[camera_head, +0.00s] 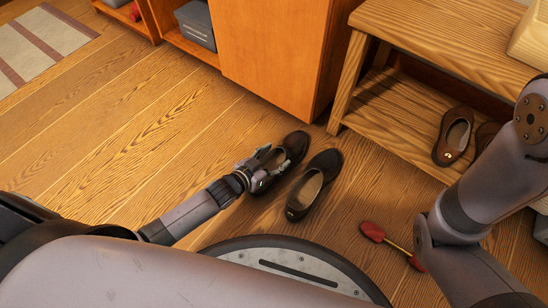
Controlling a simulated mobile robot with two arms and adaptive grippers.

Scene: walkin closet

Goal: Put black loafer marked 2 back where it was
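Two dark loafers stand side by side on the wooden floor. The left loafer (295,144) has its heel part covered by my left gripper (275,160). The fingers lie at its opening and sides, touching or very close; whether they are closed on it is unclear. The right loafer (309,192) stands apart from the gripper, its toe pointing up and right. A small pale mark shows at its heel, too small to read. Any mark on the left loafer is hidden. My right arm enters at the right; its gripper is not visible.
A wooden bench (440,32) stands at the upper right, with a brown loafer (454,136) on its lower shelf and another shoe partly behind my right arm. An orange cabinet (275,50) stands beside it.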

